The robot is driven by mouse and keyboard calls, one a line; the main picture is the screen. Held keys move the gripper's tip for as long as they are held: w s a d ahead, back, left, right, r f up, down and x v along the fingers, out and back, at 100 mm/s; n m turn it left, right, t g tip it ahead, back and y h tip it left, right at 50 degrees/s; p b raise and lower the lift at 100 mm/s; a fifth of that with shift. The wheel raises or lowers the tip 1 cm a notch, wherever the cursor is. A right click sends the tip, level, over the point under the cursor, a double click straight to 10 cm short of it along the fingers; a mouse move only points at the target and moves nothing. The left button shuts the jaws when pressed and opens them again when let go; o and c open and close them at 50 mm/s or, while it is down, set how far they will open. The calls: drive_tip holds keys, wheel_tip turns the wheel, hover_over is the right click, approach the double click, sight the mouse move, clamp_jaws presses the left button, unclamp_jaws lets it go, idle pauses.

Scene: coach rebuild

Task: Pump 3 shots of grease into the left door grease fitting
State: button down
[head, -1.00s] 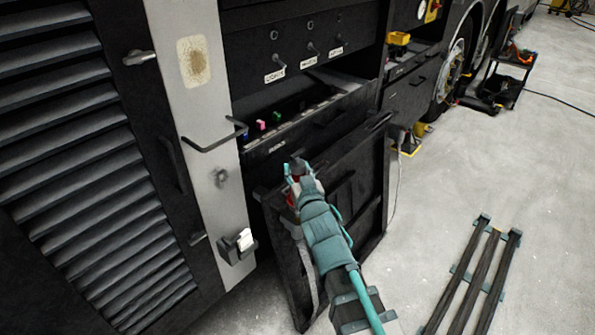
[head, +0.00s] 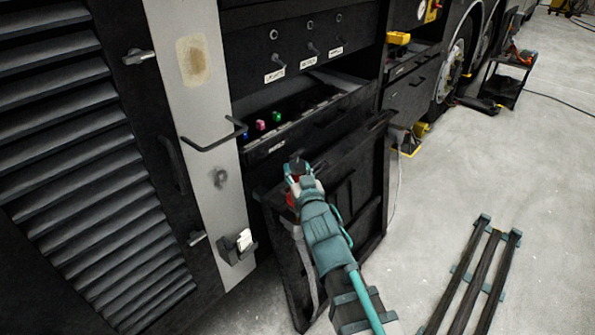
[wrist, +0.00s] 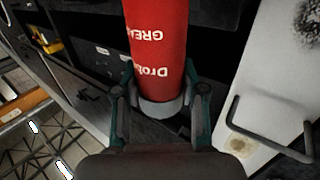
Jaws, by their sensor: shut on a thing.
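A red grease gun (wrist: 157,50) with white lettering fills the upper middle of the wrist view. My gripper (wrist: 160,98) is shut around its grey end collar. In the head view my gripper (head: 300,178) is in front of the dark cabinet, with a little of the red body showing below it. A dark smudged spot (head: 220,178) is on the pale upright panel (head: 208,120), left of my gripper and apart from it. It may be the grease fitting, but the detail is too small to tell. The gun's nozzle is not clearly visible.
A bent black handle (head: 213,140) juts from the pale panel. A louvred door (head: 85,160) is at left. An open drawer (head: 300,128) with small coloured items and a leaning black panel (head: 365,190) are near my gripper.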

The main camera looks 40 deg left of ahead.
drive_tip(key=shift+f+b, duration=0.95)
idle(0.8)
drive_tip(key=shift+r+p, duration=0.8)
drive_tip(key=shift+r, duration=0.15)
drive_tip(key=shift+f+b, duration=0.95)
drive_tip(key=shift+b, duration=0.25)
idle(2.4)
drive_tip(key=shift+r+p, duration=0.6)
drive_tip(key=shift+r, duration=0.4)
idle(0.7)
